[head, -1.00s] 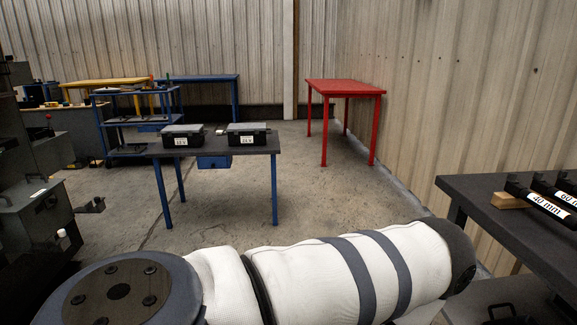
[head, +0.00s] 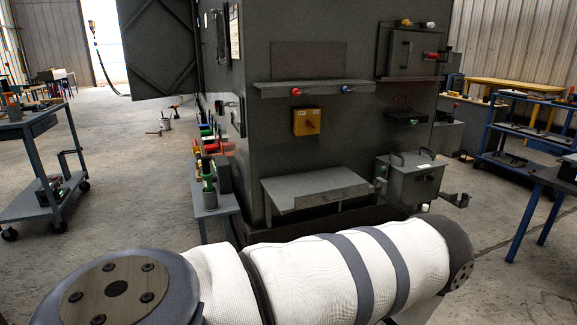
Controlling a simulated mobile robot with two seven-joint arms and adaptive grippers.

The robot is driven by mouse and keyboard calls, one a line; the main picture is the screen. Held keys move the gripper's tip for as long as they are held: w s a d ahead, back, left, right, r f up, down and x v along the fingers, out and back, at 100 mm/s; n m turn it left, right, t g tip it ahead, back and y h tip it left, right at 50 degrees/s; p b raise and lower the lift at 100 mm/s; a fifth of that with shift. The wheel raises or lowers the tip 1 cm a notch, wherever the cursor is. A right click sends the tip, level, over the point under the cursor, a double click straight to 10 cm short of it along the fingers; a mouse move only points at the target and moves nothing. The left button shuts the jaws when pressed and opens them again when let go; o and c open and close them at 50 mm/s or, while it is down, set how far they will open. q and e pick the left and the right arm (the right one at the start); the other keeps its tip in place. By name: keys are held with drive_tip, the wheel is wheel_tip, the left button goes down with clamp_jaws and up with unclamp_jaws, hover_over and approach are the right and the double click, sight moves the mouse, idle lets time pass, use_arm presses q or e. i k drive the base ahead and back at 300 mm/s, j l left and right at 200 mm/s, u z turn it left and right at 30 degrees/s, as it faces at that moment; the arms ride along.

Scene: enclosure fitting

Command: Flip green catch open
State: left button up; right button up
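No part clearly shows as the green catch. A large dark grey enclosure (head: 345,90) stands in the middle of the head view. A small green spot shows on a black fitting (head: 404,117) on its front, too small to make out. A grey box with a top handle (head: 410,182) sits low on its right side, with small greenish parts at its left edge. A box with a door and a red part (head: 412,52) is mounted higher up. One of my white arm links crosses the bottom of the view. Neither gripper shows.
A yellow switch box (head: 306,121) and a sloped shelf (head: 315,186) project from the enclosure front. A low bench (head: 214,205) with coloured items stands at its left. A blue cart (head: 40,165) is at far left, blue tables at right. Floor between cart and bench is open.

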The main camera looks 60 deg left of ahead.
sight(385, 168)
drive_tip(key=u, duration=1.5)
